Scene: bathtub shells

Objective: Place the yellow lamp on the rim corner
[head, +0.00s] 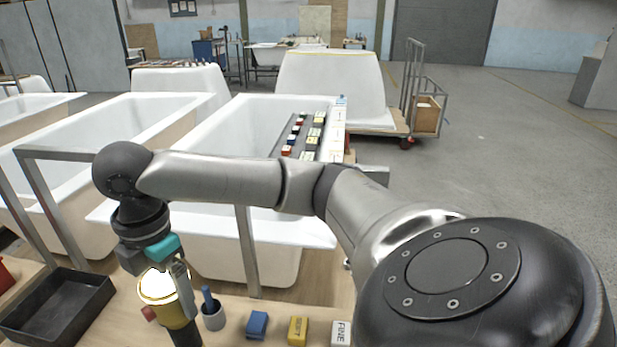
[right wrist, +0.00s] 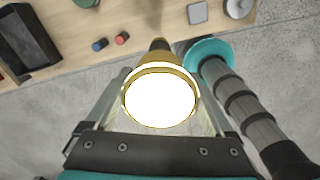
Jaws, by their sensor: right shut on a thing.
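The yellow lamp (head: 176,314) has a bright, glowing white face. My right gripper (head: 172,284) is shut on it above the front bench at the lower left of the head view. In the right wrist view, the lamp (right wrist: 158,70) sits between the fingers with its lit face towards the camera. The nearest white bathtub (head: 265,238) stands behind the bench. Its near right rim corner shows to the right of the lamp and apart from it. My right forearm crosses the tub and hides part of its rim. My left gripper is not in view.
A black tray (head: 62,304) lies left of the lamp. A grey cup (head: 213,317), a blue block (head: 257,324), a yellow block (head: 298,330) and a white block (head: 341,333) stand to the right. A grey rack (head: 276,147) with coloured blocks lies across the tub. Metal frame posts (head: 247,255) rise near the bench.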

